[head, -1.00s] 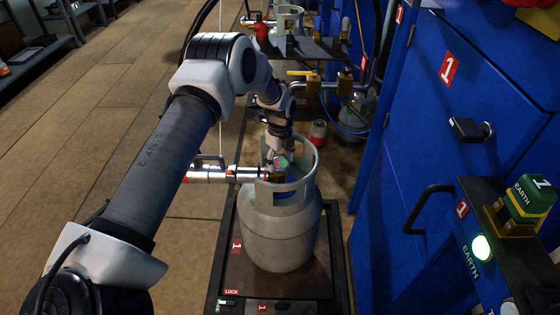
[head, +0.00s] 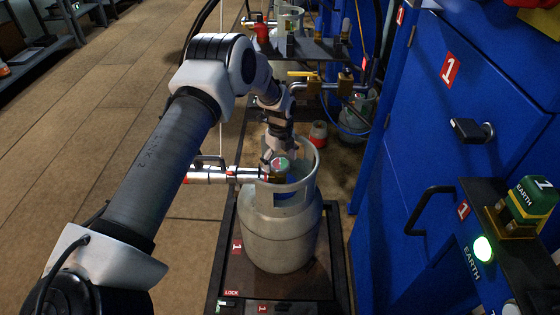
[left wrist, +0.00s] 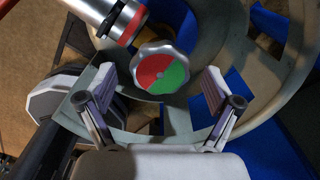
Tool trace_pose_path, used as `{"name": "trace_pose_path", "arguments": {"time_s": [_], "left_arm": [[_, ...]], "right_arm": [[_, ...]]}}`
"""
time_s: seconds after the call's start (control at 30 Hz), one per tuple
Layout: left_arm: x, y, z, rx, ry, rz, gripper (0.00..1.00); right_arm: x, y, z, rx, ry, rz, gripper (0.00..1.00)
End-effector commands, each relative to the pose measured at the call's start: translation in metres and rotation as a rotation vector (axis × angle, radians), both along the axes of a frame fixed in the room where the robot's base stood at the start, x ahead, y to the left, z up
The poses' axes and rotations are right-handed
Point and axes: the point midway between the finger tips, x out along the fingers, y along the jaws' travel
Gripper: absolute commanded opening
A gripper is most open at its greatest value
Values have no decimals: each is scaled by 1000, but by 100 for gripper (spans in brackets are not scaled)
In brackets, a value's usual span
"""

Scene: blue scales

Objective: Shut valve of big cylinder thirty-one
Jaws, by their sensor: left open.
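The big grey cylinder (head: 281,235) stands upright on a dark scale platform (head: 232,283) with a red label "1". Its valve handwheel (head: 281,164), red and green on top with a silver rim, sits inside the collar; it also shows in the left wrist view (left wrist: 160,70). A silver filling coupling (head: 212,174) with red bands reaches the valve from the left. My left gripper (left wrist: 160,88) is open inside the collar, one finger on each side of the handwheel and apart from it. In the head view the left gripper (head: 278,153) is partly hidden by its wrist. My right gripper is out of view.
A blue cabinet (head: 440,110) with a black handle stands close on the right. An earth box with a lit green lamp (head: 482,249) is at the lower right. Another scale station with cylinders and brass valves (head: 315,78) is behind. Wooden floor at left is open.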

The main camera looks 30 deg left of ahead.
Motion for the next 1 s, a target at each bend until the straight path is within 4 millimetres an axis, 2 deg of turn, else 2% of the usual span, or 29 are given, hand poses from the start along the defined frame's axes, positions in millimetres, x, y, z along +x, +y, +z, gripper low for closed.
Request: {"name": "trace_pose_path", "arguments": {"time_s": [0.13, 0.23, 0.5, 0.63, 0.8, 1.0], "left_arm": [[0, 0, 3, 0, -1, 0, 90], [1, 0, 16, -1, -3, 0, 90], [1, 0, 83, -1, -4, 1, 90], [1, 0, 108, 0, -3, 0, 90], [0, 0, 120, 0, 0, 0, 90], [0, 0, 120, 0, 0, 0, 90]], "right_arm": [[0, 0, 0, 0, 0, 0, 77], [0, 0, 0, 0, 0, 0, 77], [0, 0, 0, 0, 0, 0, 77], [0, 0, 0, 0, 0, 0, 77], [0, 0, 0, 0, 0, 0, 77], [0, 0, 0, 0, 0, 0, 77]]}}
